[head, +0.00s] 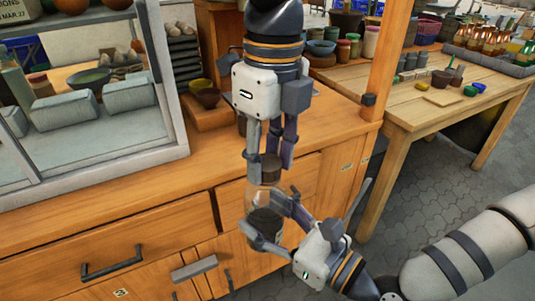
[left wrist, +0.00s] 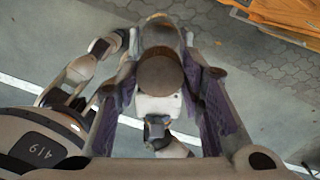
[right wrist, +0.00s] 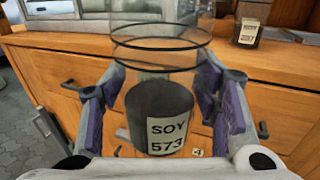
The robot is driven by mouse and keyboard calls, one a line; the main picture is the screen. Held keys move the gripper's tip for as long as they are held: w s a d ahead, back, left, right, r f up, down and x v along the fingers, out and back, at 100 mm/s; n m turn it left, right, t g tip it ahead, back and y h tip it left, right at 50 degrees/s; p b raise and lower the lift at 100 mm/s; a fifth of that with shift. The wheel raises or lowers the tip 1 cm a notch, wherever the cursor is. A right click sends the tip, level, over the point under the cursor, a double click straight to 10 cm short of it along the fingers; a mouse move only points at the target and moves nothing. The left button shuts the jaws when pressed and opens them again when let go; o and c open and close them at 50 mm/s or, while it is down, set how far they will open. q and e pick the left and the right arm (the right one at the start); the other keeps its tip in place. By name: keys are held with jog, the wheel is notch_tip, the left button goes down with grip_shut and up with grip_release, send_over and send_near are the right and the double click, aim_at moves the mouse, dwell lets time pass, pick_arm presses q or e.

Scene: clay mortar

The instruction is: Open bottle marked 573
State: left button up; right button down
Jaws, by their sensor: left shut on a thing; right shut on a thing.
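The clear glass bottle (right wrist: 167,115) has dark contents and a label reading SOY 573 in the right wrist view. It is roughly upright in front of the cabinet. My right gripper (head: 266,226) is shut around its lower body. A brown round stopper (head: 270,168) shows directly above the bottle in the head view, and it also shows in the left wrist view (left wrist: 160,75). My left gripper (head: 271,160) points down from above and is shut on the stopper. Whether the stopper still touches the bottle neck, I cannot tell; the right wrist view does not show it.
The wooden counter (head: 215,160) with drawers is just behind the bottle. A small dark labelled jar (right wrist: 247,32) stands on it in the right wrist view. A glass case (head: 110,110) is at left. A wooden table (head: 410,110) with bowls and bottles is at right.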

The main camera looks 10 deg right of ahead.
pick_arm(q)
jog(key=n, duration=0.3)
jog(key=shift+n, duration=0.4)
jog(key=n, duration=0.4)
jog(key=shift+n, duration=0.3)
jog(key=n, duration=0.7)
jog(key=shift+n, duration=0.3)
jog(key=n, duration=0.5)
jog(key=shift+n, duration=0.3)
jog(key=o, duration=1.3)
jog(key=shift+r, duration=0.15)
